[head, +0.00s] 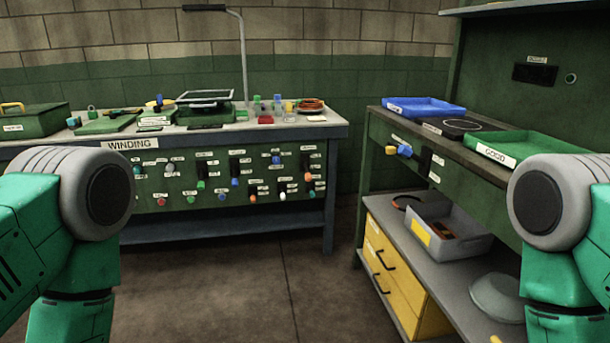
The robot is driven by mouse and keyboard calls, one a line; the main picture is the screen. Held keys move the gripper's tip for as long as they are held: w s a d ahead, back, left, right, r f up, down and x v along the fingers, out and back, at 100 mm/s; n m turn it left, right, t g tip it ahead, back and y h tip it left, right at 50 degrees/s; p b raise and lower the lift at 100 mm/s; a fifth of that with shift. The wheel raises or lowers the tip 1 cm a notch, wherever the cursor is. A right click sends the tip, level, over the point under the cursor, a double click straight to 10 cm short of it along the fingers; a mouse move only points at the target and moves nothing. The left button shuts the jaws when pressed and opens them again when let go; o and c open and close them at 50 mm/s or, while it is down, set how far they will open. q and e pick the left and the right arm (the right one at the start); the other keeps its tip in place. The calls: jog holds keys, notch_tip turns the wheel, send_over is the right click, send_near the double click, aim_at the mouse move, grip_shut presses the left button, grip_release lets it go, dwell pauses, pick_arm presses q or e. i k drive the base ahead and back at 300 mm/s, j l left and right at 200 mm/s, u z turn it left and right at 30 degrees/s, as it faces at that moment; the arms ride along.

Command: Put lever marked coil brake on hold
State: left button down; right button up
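The front panel (175,188) of the winding bench carries several small levers and knobs with white labels. Their label text is too small to read, so I cannot tell which lever is marked coil brake or how it is set. A blue knob (235,182), a green knob (200,184) and an orange knob (308,204) show on this panel. A second bench at the right has a blue knob (404,150) on its front. Parts of my green and grey arms show at both sides. Neither gripper is in view.
The winding bench top (345,127) holds several small items and a green case (35,120). The right bench bears a blue tray (425,107) and a green tray (540,148). Below are a grey bin (470,247) and yellow drawers (385,265). The floor (250,275) between is clear.

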aim_at(308, 178)
jog(key=i+j, duration=0.15)
jog(key=i, duration=0.35)
jog(key=i+j, duration=0.1)
jog(key=i, duration=0.45)
jog(key=i+j+z, duration=0.1)
jog(key=i, duration=0.4)
jog(key=i+j, duration=0.2)
jog(key=i, duration=0.3)
jog(key=i+j, duration=0.2)
jog(key=i, duration=0.3)
jog(key=i+j, duration=0.15)
jog(key=i, duration=0.4)
jog(key=z, duration=0.05)
